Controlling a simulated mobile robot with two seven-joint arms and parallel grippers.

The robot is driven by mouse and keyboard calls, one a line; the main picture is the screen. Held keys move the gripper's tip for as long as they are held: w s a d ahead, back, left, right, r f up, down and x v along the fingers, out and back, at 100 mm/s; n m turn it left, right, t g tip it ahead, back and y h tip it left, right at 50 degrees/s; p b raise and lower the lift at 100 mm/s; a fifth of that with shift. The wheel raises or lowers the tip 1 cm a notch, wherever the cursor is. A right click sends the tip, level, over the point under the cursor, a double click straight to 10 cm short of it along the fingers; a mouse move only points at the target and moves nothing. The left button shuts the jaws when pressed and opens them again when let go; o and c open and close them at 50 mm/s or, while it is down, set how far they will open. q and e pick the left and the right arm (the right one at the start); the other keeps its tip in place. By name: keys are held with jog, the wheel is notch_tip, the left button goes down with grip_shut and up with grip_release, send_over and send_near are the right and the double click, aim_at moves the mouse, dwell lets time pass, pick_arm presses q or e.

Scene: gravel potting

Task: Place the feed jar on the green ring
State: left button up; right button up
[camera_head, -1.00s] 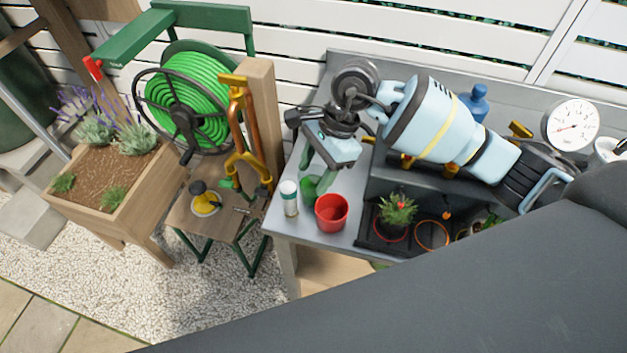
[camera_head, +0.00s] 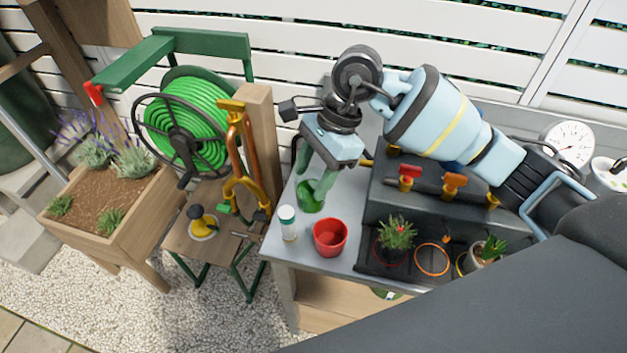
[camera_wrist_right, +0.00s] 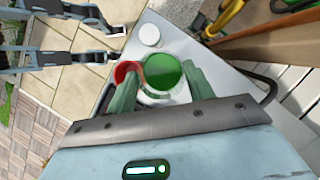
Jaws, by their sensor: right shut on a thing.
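A small green jar (camera_head: 310,199) is at the back left of the grey table. I take it for the feed jar. My right gripper (camera_head: 316,184) points down with its green fingers shut on it. In the right wrist view the jar's round green top (camera_wrist_right: 160,72) sits between the fingers; its base is hidden, so I cannot tell whether it touches the table.
A red pot (camera_head: 330,237) and a white bottle (camera_head: 288,222) stand close in front of the jar. The tray holds potted plants, with an empty orange ring (camera_head: 432,260) between them. A green hose reel (camera_head: 185,120) is left of the table.

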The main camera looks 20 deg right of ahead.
jog(key=shift+r, duration=1.8)
